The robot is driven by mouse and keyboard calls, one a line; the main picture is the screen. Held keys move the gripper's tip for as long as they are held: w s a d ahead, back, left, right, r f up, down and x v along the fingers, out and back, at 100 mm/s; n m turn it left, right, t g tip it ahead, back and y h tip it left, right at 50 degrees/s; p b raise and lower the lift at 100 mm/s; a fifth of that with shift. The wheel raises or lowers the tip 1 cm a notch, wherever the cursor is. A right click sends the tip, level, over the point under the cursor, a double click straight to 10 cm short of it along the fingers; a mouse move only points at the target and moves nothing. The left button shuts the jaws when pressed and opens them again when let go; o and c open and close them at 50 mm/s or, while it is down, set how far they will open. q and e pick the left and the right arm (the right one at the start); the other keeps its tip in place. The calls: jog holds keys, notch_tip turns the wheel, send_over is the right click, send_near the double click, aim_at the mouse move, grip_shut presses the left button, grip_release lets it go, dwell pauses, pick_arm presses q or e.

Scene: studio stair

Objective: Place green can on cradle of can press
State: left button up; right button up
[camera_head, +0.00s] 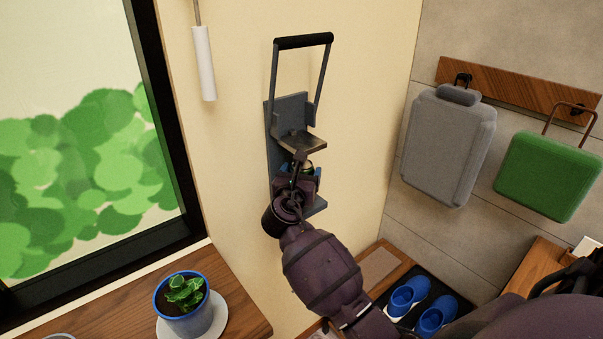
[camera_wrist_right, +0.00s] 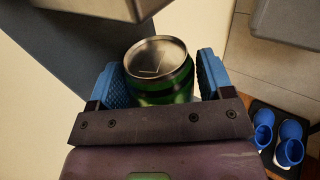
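The can press (camera_head: 290,108) is mounted on the cream wall, with its black-gripped handle (camera_head: 303,41) raised. My right gripper (camera_head: 300,177) is in front of its lower part, below the metal pressing plate (camera_head: 303,143). The green can (camera_head: 303,166) shows only in part there, behind my gripper. In the right wrist view the can (camera_wrist_right: 160,75) stands between the two blue finger pads (camera_wrist_right: 163,80), which appear to close on its sides. The cradle is mostly hidden, so I cannot tell whether the can rests on it. My left gripper is not in view.
A potted plant (camera_head: 187,302) stands on a wooden ledge at the lower left, beside the window. A white cylinder (camera_head: 204,64) hangs left of the press. A grey bag (camera_head: 448,145) and a green bag (camera_head: 548,175) hang at right. Blue shoes (camera_head: 408,295) lie below on a dark tray.

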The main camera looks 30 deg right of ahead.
jog(key=shift+r, duration=0.2)
jog(key=v, duration=1.2)
jog(key=s+f+m+y, duration=0.4)
jog(key=f+m, duration=0.1)
jog(key=f, duration=0.4)
jog(key=s+f+m+y, duration=0.5)
jog(key=f+m, duration=0.1)
jog(key=f, duration=0.3)
jog(key=s+a+f+m+y, duration=0.1)
jog(key=s+f+m+y, duration=0.3)
jog(key=s+f+m, duration=0.3)
jog(key=s+m, duration=0.5)
jog(key=m, duration=0.2)
jog(key=shift+s+f+m, duration=0.15)
jog(key=shift+s+m, duration=0.1)
jog(key=shift+m, duration=0.05)
jog(key=shift+a, duration=0.1)
